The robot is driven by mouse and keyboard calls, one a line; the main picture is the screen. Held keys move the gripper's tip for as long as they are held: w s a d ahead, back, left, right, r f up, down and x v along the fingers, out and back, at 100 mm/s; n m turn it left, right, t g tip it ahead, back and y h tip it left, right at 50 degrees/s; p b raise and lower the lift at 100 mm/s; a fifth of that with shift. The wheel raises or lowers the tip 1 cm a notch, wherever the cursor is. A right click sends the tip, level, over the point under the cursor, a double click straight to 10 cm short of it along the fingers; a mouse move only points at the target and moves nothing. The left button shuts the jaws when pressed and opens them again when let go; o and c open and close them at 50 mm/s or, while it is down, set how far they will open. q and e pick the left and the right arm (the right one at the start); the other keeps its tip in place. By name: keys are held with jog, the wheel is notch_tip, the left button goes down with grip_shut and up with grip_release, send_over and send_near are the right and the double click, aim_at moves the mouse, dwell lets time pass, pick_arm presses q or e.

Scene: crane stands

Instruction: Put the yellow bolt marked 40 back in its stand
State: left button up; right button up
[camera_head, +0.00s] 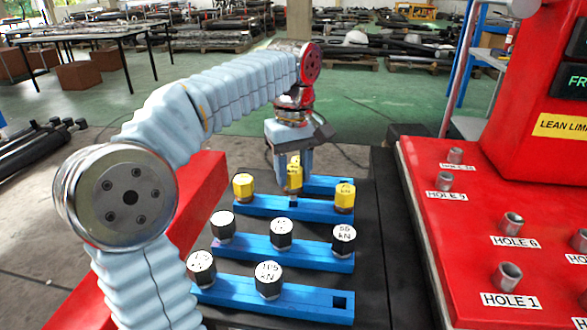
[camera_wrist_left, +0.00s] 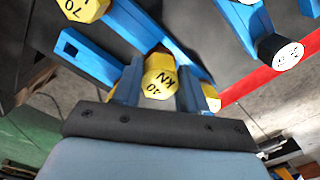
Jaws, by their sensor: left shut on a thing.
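The yellow bolt marked 40 (camera_wrist_left: 159,84) is between the two fingers of my left gripper (camera_wrist_left: 160,92), which is shut on it. In the head view the gripper (camera_head: 292,172) points down with the yellow bolt (camera_head: 294,178) over the middle of a blue stand (camera_head: 268,208). A dark part shows below the bolt's yellow head at the stand; I cannot tell whether the shank is in a hole. Yellow bolts stand at this stand's left end (camera_head: 244,187) and right end (camera_head: 344,196). My right gripper is not in view.
Nearer blue stands (camera_head: 312,259) hold several black bolts with white tops (camera_head: 281,233). The front stand has an empty square hole (camera_head: 340,302). Another blue stand (camera_head: 328,184) lies behind. A red panel with labelled tubes (camera_head: 509,275) is at right.

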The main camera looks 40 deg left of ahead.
aim_at(293, 184)
pick_arm(q)
jog(key=shift+f, duration=0.1)
jog(key=shift+f+b, duration=1.15)
jog(key=shift+f, duration=0.5)
jog(key=o, duration=1.2)
jog(key=shift+r, duration=0.1)
notch_tip(293, 184, up, 5)
jog(key=p, duration=0.5)
